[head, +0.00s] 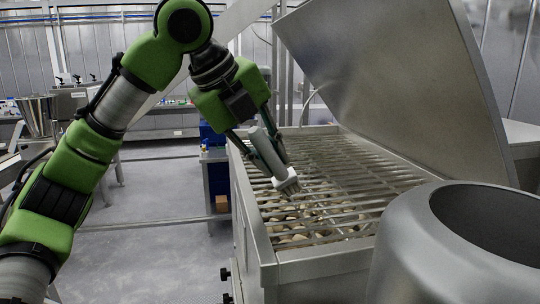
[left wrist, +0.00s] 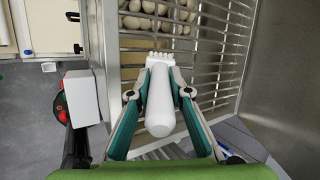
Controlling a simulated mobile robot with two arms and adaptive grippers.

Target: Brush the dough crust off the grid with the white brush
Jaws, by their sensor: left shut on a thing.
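My left gripper (head: 266,150) is shut on the white brush and holds it by its handle over the grid. The brush (head: 285,178) tilts downward, with its white head at the grid bars; I cannot tell whether the bristles touch them. In the left wrist view the brush (left wrist: 160,100) lies between the two fingers (left wrist: 158,92), its bristle end pointing at the grid. The metal grid (head: 350,172) covers an open steel machine. Pale rounded pieces (head: 290,232) show under its bars. I cannot make out the dough crust for certain. My right gripper is not in view.
A large steel drum (head: 400,250) stands at the front right, close to the grid. A raised steel lid (head: 400,70) leans up behind the grid. The machine's steel rim (head: 248,215) borders the grid on the left. Open floor (head: 165,220) lies to its left.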

